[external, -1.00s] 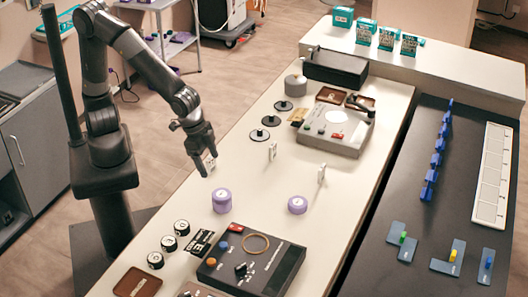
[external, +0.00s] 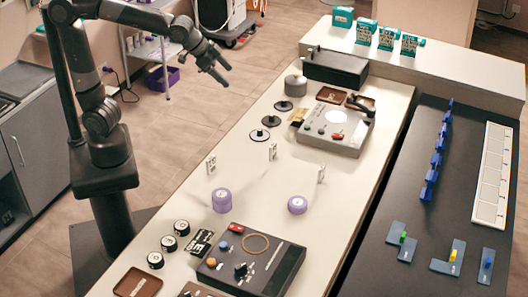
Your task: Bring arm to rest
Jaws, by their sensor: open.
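My gripper (external: 221,72) is open and empty. It is raised well above and beyond the left edge of the white table (external: 225,158), over the floor in the picture. My arm reaches out from its column at the left, bent at the elbow, with the fingers pointing right and slightly down. Nothing touches the fingers.
A dark table (external: 400,180) lies right. Space around my gripper is clear.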

